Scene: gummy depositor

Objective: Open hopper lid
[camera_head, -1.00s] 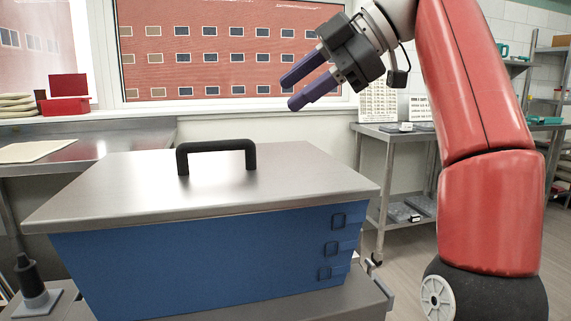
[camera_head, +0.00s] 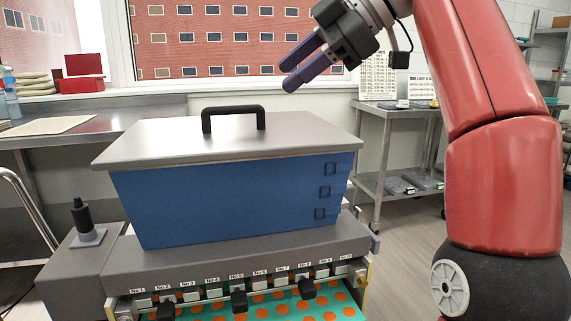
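The hopper is a blue box (camera_head: 230,198) standing on the grey depositor body. Its flat metal lid (camera_head: 170,144) lies closed on top. A black bar handle (camera_head: 233,111) stands up from the lid's middle. My gripper (camera_head: 293,71) is in the air above and to the right of the handle, apart from it. Its two purple fingers are spread with a gap between them and hold nothing. They point down and to the left.
Below the hopper are numbered nozzles and a green sheet with orange dots (camera_head: 286,301). A black knob (camera_head: 83,218) stands at the left. A metal bench (camera_head: 110,130) is behind left, a shelved table (camera_head: 398,113) behind right. Open floor lies at right.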

